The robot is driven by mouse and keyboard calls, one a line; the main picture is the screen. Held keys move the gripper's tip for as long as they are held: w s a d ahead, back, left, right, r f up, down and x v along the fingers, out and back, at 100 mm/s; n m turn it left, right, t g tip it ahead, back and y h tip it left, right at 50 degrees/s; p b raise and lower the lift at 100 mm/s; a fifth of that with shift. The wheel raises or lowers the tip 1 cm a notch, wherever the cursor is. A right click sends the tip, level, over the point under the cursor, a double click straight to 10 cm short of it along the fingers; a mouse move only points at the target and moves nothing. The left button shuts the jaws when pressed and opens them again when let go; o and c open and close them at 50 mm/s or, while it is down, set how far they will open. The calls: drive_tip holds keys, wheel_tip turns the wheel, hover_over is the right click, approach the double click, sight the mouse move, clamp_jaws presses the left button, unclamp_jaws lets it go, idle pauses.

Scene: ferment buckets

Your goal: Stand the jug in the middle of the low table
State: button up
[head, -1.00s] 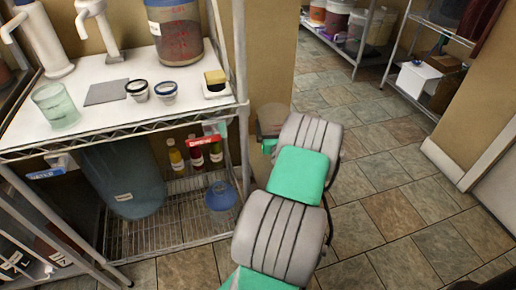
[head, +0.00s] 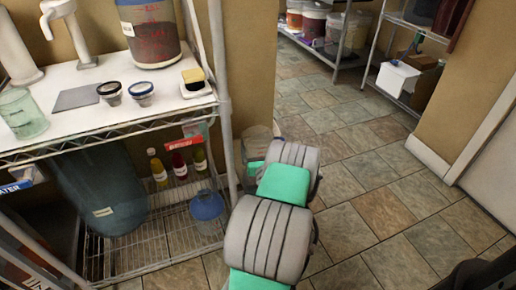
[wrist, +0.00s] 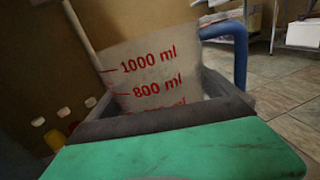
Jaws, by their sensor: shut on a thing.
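The jug (wrist: 150,75) is a clear measuring jug with red millilitre marks and a blue handle (wrist: 238,52) on its right side in the wrist view. It looks tilted there. My gripper (wrist: 165,112) is shut on it; its green and dark parts hide the jug's lower portion. In the head view the clear jug (head: 258,140) shows beyond my arm, beside the shelf's right post, and my arm hides part of it. The low table is not recognisable in either view.
A wire shelf (head: 150,250) stands close at left, with a white top (head: 75,100) holding cups, a glass and a container. Bottles and a blue bowl (head: 207,206) are below. Tiled floor (head: 375,190) is free at right. Loaded racks (head: 335,55) stand at the back.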

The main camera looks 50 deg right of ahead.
drive_tip(key=o, duration=1)
drive_tip(key=shift+f, duration=0.1)
drive_tip(key=v, duration=1.1)
drive_tip(key=shift+s, duration=0.15)
drive_tip(key=shift+s+a, duration=0.2)
drive_tip(key=shift+a, duration=0.15)
